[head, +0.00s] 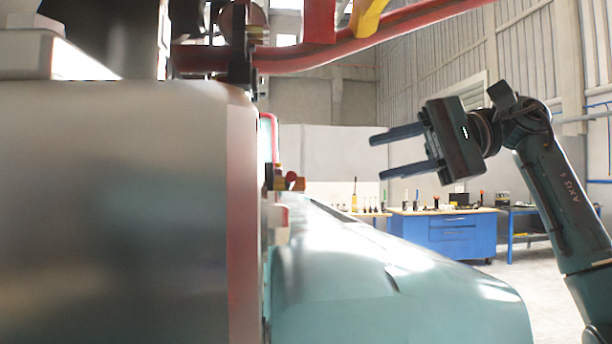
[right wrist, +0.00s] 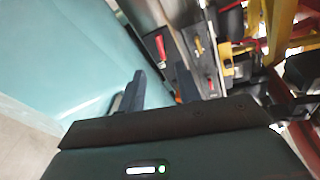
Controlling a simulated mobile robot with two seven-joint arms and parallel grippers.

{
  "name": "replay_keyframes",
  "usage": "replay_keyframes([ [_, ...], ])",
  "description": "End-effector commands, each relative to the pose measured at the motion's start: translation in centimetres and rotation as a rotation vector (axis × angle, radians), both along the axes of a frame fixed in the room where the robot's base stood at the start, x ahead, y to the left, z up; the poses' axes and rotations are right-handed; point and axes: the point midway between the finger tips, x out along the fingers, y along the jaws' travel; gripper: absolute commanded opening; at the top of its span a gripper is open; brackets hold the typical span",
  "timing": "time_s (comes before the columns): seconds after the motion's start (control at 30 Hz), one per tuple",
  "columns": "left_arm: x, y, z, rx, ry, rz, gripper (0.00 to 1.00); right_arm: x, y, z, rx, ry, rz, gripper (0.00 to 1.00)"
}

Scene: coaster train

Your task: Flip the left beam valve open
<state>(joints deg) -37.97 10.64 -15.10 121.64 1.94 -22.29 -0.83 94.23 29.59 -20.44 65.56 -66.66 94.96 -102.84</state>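A small brass valve with a red part (head: 290,182) sits at the right edge of the large silver panel (head: 120,210) in the head view. I cannot tell if it is the left beam valve or whether it is open. The right wrist view shows a red handle (right wrist: 161,47), a yellow handle (right wrist: 198,46) and a smaller red piece (right wrist: 211,84) on a dark panel beyond my fingers. My right gripper (head: 375,157) is open and empty, its fingers pointing left toward the brass valve, well apart from it. It also shows in the right wrist view (right wrist: 160,72). My left gripper is out of view.
A teal body (head: 400,295) of the train extends below my right gripper. A red beam (head: 350,45) crosses above it. A blue workbench (head: 440,235) with tools stands far back. Open air lies between my right gripper and the silver panel.

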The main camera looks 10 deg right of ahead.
Motion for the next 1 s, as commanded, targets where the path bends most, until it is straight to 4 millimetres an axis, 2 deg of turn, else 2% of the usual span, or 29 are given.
replay_keyframes([
  [0.13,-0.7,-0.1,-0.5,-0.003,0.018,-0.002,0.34,0.3,2.8,-0.8,-0.002,0.003,0.005,0.34],
  [0.3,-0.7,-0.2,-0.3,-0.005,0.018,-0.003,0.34,0.6,6.3,-1.6,0.0,0.004,0.004,0.34],
  [0.5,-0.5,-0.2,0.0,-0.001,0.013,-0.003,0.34,1.1,9.7,-2.4,0.001,0.005,0.003,0.34],
  [0.7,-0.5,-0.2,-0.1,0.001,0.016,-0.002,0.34,1.3,11.3,-2.7,0.003,0.004,0.001,0.34],
  [1.0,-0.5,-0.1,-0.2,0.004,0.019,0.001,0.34,1.3,11.5,-2.8,0.003,0.004,0.0,0.34],
])
